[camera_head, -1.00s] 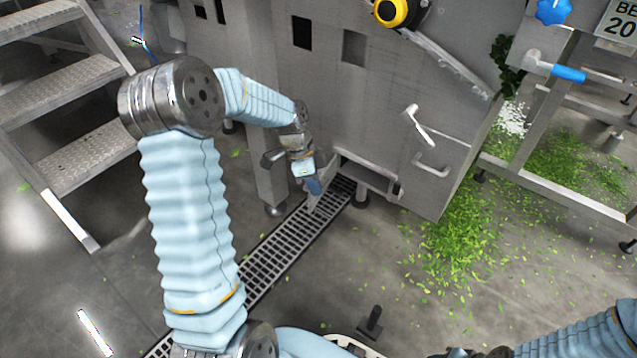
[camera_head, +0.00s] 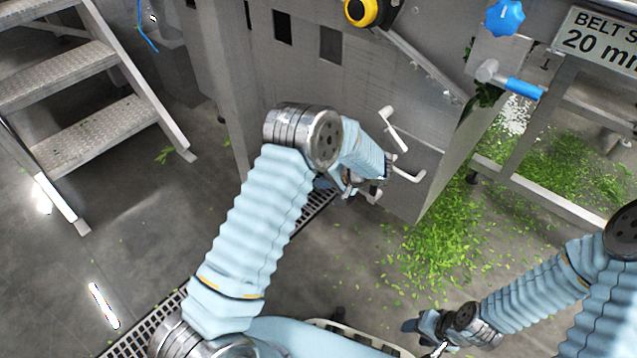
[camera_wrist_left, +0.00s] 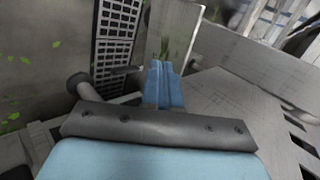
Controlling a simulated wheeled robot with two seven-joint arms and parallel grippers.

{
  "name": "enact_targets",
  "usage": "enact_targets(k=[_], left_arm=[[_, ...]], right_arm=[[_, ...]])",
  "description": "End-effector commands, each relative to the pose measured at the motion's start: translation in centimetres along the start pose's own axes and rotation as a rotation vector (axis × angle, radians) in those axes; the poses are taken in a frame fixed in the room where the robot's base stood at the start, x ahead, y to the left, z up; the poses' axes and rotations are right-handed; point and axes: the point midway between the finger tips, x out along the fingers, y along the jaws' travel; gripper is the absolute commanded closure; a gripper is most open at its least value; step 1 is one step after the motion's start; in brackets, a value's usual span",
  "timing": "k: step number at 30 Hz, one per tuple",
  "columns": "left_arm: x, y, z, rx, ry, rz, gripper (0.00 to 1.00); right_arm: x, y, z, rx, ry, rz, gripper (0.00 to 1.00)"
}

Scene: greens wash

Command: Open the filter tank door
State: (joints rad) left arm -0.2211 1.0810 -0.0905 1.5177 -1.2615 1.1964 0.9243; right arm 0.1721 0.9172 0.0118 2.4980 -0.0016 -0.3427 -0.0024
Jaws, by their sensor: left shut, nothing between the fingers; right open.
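The filter tank door appears to be the grey lower panel (camera_head: 412,202) of the machine in the head view. It carries a lever latch (camera_head: 393,130) and a bar handle (camera_head: 408,174), and it looks closed, though my left arm covers its left part. My left gripper (camera_head: 322,184) is low in front of the machine, left of the handle, partly hidden by my forearm. In the left wrist view its blue fingers (camera_wrist_left: 163,85) are together and empty, close to grey metal. My right gripper (camera_head: 425,328) is open and empty near the bottom, well away from the door.
Metal steps (camera_head: 75,95) stand at the left. A floor grate (camera_head: 315,208) runs below my left arm and also shows in the left wrist view (camera_wrist_left: 115,45). Green leaves (camera_head: 440,245) litter the floor at the right, beside a metal frame (camera_head: 540,197).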

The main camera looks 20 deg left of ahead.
Motion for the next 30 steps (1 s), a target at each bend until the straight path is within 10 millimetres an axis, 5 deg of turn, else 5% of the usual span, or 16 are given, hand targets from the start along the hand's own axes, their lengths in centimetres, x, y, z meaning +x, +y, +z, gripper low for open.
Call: enact_targets(k=[12,30], left_arm=[[6.9,0.1,0.1,0.0,-0.004,0.003,1.0],[8.6,-0.5,0.3,0.041,0.044,-0.001,1.0]], right_arm=[[0.8,0.2,0.0,0.0,0.0,-0.001,0.51],[1.7,0.6,-0.1,0.0,0.003,-0.001,0.51]])
